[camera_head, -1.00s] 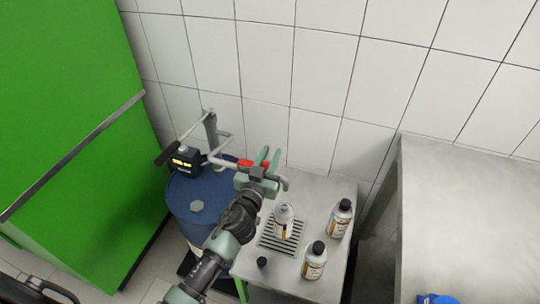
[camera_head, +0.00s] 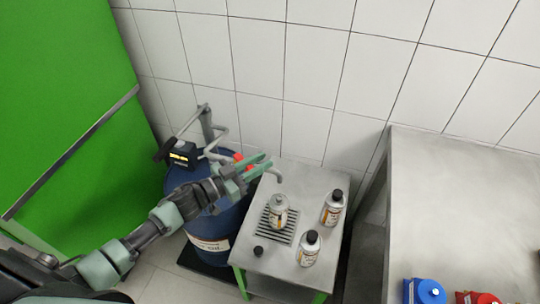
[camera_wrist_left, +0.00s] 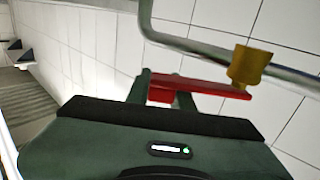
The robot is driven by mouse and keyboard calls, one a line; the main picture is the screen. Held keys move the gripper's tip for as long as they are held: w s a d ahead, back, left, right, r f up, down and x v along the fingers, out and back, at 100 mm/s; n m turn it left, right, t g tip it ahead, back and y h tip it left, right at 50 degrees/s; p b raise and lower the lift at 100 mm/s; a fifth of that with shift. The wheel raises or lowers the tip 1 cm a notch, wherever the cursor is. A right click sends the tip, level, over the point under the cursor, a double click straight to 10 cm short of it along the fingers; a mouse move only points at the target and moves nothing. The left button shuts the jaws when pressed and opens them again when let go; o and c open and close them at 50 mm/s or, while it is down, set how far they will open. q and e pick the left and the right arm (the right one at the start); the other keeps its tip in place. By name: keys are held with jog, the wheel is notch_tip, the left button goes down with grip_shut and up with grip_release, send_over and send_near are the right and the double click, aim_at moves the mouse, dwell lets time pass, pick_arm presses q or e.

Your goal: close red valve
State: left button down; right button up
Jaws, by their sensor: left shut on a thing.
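The red valve is a flat red lever (camera_wrist_left: 215,88) in the left wrist view, joined at its right end to a yellow fitting (camera_wrist_left: 249,65) by the grey pipe. Its left part runs between the fingers of my left gripper (camera_wrist_left: 163,88), which is shut on it. In the head view only small red bits of the lever (camera_head: 238,157) show around the green fingers of my left gripper (camera_head: 257,164), above the right rim of the blue drum. The rest of the lever is hidden there.
The blue drum (camera_head: 214,225) carries a dark pump display (camera_head: 180,157) and grey pipes. A small metal table (camera_head: 325,180) holds an open bottle (camera_head: 279,213), two black-capped bottles (camera_head: 333,208) and a loose black cap (camera_head: 258,251). A green cabinet stands left; a steel bench (camera_head: 440,200) right.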

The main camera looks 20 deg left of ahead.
pick_arm(q)
jog(key=m+g+h, duration=0.1)
jog(key=s+m+g+h+b, duration=0.1)
jog(key=a+g+h+b, duration=0.1)
jog(key=shift+s+f+m, duration=0.25)
jog(key=shift+s+m, duration=0.05)
jog(key=shift+m, duration=0.1)
jog(key=m+g+h+b, duration=0.1)
jog(key=s+m+g+h+b, duration=0.1)
jog(key=g, duration=0.1)
jog(key=shift+s+a+b, duration=0.25)
jog(key=shift+a+b, duration=0.05)
jog(key=shift+b, duration=0.05)
jog(key=shift+s+a+r+m+g+h+b, duration=0.2)
jog(key=shift+s+m+g+h+b, duration=0.1)
jog(key=shift+m+g+h+b, duration=0.35)
jog(key=shift+g, duration=0.25)
jog(key=c, duration=1.2)
grip_release()
